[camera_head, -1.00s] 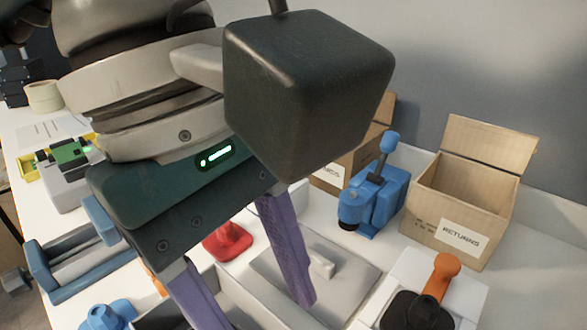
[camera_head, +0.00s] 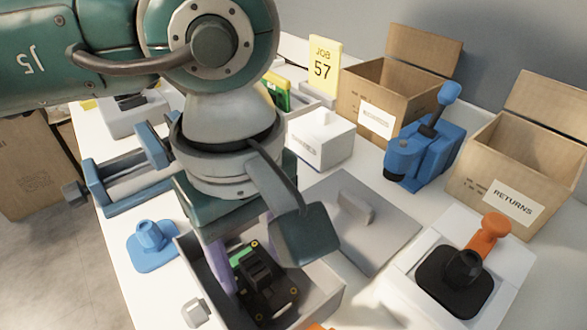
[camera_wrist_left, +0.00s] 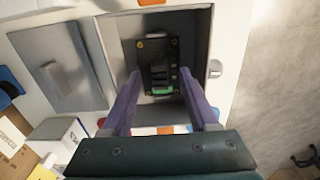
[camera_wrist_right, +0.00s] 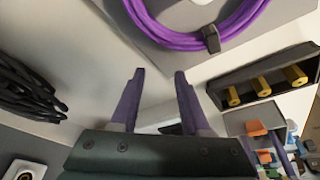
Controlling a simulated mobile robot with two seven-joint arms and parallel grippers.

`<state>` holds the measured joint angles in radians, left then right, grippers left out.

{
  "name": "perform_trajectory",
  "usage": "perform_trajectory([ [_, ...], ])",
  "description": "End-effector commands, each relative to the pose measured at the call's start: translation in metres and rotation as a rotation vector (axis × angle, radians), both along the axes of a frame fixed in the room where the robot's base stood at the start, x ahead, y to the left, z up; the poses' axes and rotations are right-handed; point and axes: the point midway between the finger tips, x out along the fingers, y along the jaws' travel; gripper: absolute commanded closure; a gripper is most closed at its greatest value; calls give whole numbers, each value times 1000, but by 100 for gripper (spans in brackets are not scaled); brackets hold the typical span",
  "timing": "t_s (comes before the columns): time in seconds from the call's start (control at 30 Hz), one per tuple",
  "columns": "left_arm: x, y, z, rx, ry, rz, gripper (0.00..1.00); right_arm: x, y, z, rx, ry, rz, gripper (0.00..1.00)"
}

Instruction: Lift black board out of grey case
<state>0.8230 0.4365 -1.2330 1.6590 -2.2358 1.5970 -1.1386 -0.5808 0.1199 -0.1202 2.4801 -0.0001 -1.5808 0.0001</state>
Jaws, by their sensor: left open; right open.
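The grey case (camera_head: 335,295) stands open at the bottom centre of the head view; its wall also shows in the left wrist view (camera_wrist_left: 218,50). The black board (camera_head: 268,290) lies inside it, with a dark block and a green part on top; it also shows in the left wrist view (camera_wrist_left: 160,55). My left gripper (camera_head: 232,270) points down at the case, its open purple fingers (camera_wrist_left: 161,82) on either side of the board, apparently not closed on it. My arm hides part of the case. My right gripper (camera_wrist_right: 159,76) is open and empty, away from the case.
A grey lid (camera_head: 385,235) with a handle lies right of the case. A blue clamp-like device (camera_head: 425,150), a returns carton (camera_head: 525,165) and a white box with an orange handle (camera_head: 490,235) stand further right. In the right wrist view, a purple cable coil (camera_wrist_right: 185,40) lies ahead.

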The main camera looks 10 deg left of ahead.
Motion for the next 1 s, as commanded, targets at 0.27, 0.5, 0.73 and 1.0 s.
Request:
perform_trajectory([
  [0.27, 0, 0, 0, 0, 0, 0, 51, 0, 0, 0, 0, 0, 1, 54],
  [0.5, 0, 0, 0, 0, 0, 1, 78, 0, 0, 0, 0, 0, 1, 54],
  [0.73, 0, 0, 0, 0, 0, 1, 100, 0, 0, 0, 0, 0, 1, 54],
  [1.0, 0, 0, 0, -1, 1, 1, 100, 0, 0, 0, 0, -1, 1, 54],
])
